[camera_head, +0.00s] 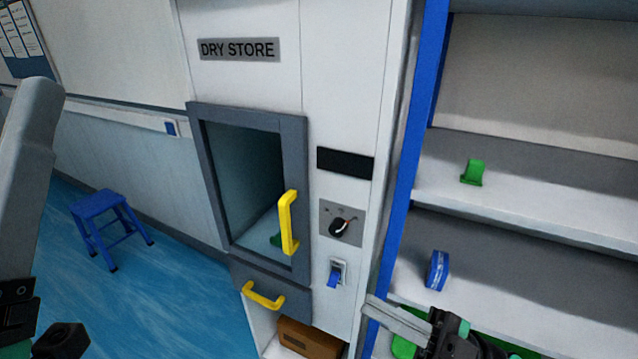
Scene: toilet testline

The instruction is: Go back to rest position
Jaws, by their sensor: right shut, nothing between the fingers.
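My right gripper (370,308) comes in at the bottom right, its pale fingers pointing left. They are shut and empty, near the lower right edge of the dry store cabinet and the blue shelf post, touching nothing that I can make out. Part of my left arm, pale grey with black parts below, stands along the left edge. The fingers of my left gripper are not visible.
The dry store cabinet (345,100) has a shut glass door with a yellow handle (288,222). Shelves (530,205) at right hold a green object (472,172) and a blue one (437,270). A brown box (308,340) sits low. A blue stool (98,205) stands on open floor.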

